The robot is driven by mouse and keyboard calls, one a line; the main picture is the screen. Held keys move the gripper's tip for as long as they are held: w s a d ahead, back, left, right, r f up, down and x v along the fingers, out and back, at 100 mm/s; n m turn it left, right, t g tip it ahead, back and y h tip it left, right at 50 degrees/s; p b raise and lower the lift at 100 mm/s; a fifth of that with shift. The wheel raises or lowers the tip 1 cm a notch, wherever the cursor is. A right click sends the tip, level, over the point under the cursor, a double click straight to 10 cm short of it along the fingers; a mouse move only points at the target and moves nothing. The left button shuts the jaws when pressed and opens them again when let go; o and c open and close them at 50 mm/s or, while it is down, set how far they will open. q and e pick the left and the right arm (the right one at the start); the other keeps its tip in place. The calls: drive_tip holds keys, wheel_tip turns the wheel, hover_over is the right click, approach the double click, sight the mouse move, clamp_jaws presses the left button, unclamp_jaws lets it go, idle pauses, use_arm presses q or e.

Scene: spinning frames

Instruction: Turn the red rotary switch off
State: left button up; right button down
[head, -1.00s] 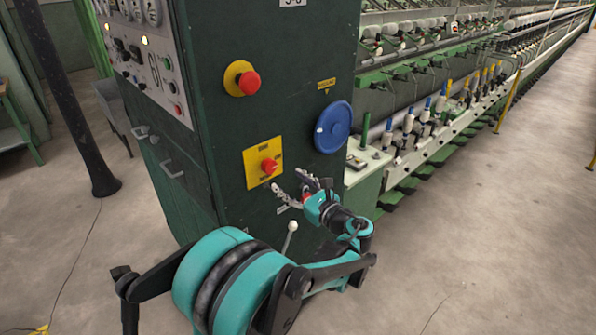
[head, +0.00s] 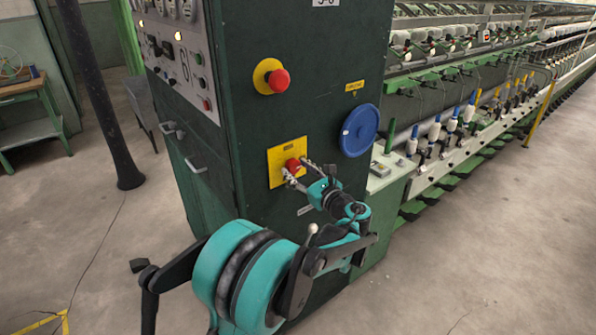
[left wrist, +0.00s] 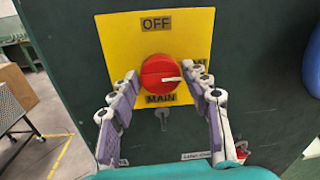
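The red rotary switch (head: 293,165) sits on a yellow plate (head: 275,164) on the front of the dark green cabinet. In the left wrist view its round red knob (left wrist: 157,73) has a white pointer mark turned to the right. The plate reads OFF above the knob and MAIN below it; the label at the right is partly hidden by a finger. My left gripper (head: 298,168) is in front of the switch. In the left wrist view the gripper (left wrist: 162,74) is open, a finger on each side of the knob. Firm contact cannot be told. My right gripper is not in view.
A red push button (head: 279,81) on a yellow disc is above the switch. A blue handwheel (head: 360,130) is to its right. A white-knobbed lever (head: 312,229) is below. The spinning frame (head: 470,115) runs back at right. The floor at right is clear.

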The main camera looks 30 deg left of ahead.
use_arm(q)
drive_tip(key=c, duration=0.6)
drive_tip(key=shift+o, duration=0.2)
drive_tip(key=shift+n, duration=0.3)
drive_tip(key=n, duration=0.7)
drive_tip(key=shift+f, duration=0.1)
drive_tip(key=n, duration=0.6)
drive_tip(key=shift+y, duration=0.4)
drive_tip(key=n, duration=0.5)
drive_tip(key=shift+f+g, duration=0.1)
drive_tip(key=shift+g, duration=0.3)
